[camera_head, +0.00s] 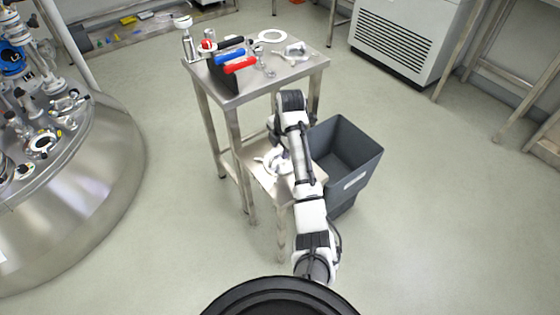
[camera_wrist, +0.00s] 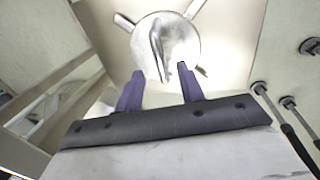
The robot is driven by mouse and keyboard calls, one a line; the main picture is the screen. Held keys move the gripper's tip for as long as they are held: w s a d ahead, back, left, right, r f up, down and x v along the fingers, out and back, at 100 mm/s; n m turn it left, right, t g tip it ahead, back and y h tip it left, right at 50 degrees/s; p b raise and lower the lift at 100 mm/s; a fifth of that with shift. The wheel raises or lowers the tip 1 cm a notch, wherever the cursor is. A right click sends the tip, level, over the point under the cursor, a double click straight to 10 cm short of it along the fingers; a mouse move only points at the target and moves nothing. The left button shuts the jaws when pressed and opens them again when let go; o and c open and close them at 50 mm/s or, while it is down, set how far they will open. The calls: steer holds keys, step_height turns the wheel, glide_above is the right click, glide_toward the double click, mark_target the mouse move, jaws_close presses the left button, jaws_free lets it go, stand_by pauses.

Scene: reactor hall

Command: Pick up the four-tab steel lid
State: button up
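The four-tab steel lid (camera_wrist: 180,45) is a round, pale disc with flat tabs sticking out at its rim and a raised handle (camera_wrist: 156,42) in its middle. It lies on a pale surface. My gripper (camera_wrist: 160,69) is open, with its two dark fingers apart and pointing at the lid; the handle shows in line with the gap between them. Nothing is visible between the fingers. In the head view the lid (camera_head: 269,160) shows partly on the low steel stand (camera_head: 258,181), with my arm over it and hiding the rest, including the fingers.
A taller steel table (camera_head: 262,88) holds a tool rack with red, blue and black handles, a white ring and metal parts. A dark grey bin (camera_head: 364,157) stands right of the low stand. A large steel vessel (camera_head: 95,190) stands left.

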mark_target(280, 154)
steer(key=f, duration=0.3)
steer(key=shift+w+f, duration=0.25)
steer(key=shift+w, duration=0.05)
jaws_close()
